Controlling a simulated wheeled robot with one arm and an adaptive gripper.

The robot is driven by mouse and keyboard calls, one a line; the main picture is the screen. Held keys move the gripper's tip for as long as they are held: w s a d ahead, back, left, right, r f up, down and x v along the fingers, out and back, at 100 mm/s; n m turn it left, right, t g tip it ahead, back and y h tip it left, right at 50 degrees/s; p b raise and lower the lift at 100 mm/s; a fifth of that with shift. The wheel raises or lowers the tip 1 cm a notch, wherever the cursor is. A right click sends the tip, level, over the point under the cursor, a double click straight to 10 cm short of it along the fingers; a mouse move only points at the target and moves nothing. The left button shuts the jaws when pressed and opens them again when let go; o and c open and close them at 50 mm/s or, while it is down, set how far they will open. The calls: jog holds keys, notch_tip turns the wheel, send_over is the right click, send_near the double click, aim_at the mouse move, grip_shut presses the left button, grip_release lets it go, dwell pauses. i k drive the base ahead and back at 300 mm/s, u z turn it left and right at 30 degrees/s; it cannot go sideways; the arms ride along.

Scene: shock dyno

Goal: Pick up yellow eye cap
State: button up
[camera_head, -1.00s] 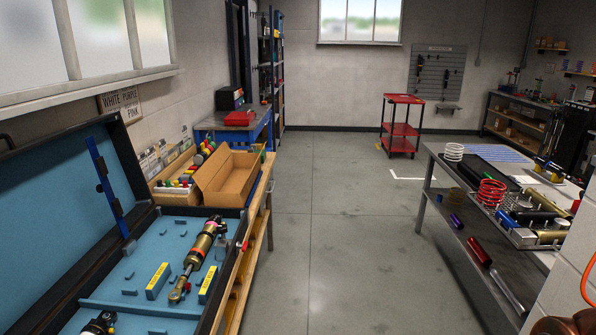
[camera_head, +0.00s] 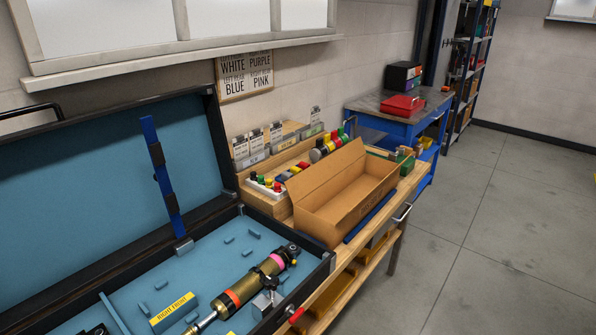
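Several small coloured caps stand in a white-fronted holder (camera_head: 262,190) on the wooden bench, left of an open cardboard box. A small yellow cap (camera_head: 268,183) shows among the green, white and red ones there. It is too small to make out its shape well. More coloured round parts, some yellow, lie in the rack just behind, and I cannot tell which are eye caps. My gripper is not in view.
The open cardboard box (camera_head: 342,212) stands right of the caps. In front, a blue-lined open case (camera_head: 205,268) holds a gold shock absorber (camera_head: 245,287). A blue workbench (camera_head: 398,125) stands behind. The floor (camera_head: 480,240) at right is clear.

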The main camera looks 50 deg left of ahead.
aim_at(269, 181)
jog(key=u, duration=0.35)
jog(key=i, duration=1.6)
jog(key=u, duration=1.7)
jog(key=i, duration=0.95)
jog(key=u, duration=1.15)
jog(key=i, duration=0.25)
jog(key=u, duration=0.05)
jog(key=k, duration=0.25)
jog(key=u, duration=1.25)
